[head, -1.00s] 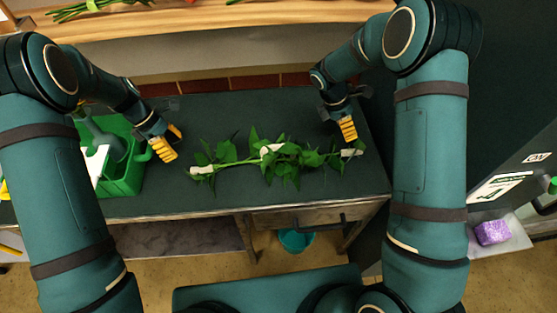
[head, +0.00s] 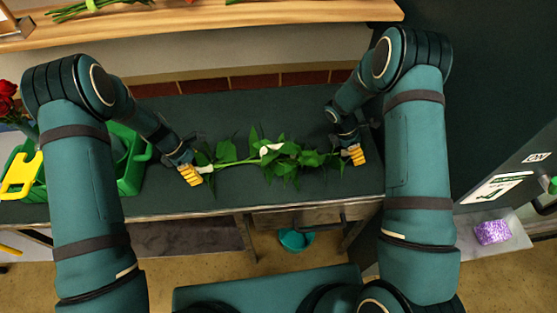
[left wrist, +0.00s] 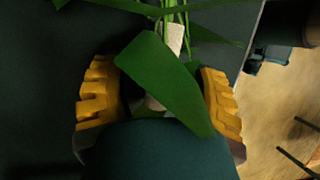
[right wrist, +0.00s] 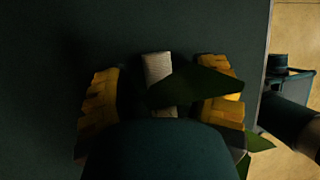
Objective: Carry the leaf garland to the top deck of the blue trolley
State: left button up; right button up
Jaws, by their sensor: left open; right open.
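The leaf garland (head: 268,160) lies along the dark worktop, a green leafy stem with white wrapped bands. My left gripper (head: 191,176) is open at its left end. In the left wrist view the yellow fingers (left wrist: 162,100) stand on either side of a white band, partly covered by a leaf (left wrist: 165,78). My right gripper (head: 355,156) is open at its right end. In the right wrist view its fingers (right wrist: 158,98) stand either side of another white band (right wrist: 158,78). The blue trolley cannot be made out for certain.
A green crate (head: 130,172) stands on the worktop (head: 240,110) at the left, with a yellow item (head: 20,177) near it. A wooden shelf (head: 220,18) with flowers runs along the back. A purple block (head: 492,232) sits at the right on a pale surface.

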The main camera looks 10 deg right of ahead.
pick_arm(q)
jog(key=shift+c, duration=0.4)
pick_arm(e)
jog(key=shift+c, duration=0.4)
pick_arm(q)
grip_shut()
pick_arm(e)
grip_shut()
pick_arm(q)
jog(key=shift+r, duration=0.15)
pick_arm(e)
jog(key=shift+r, duration=0.1)
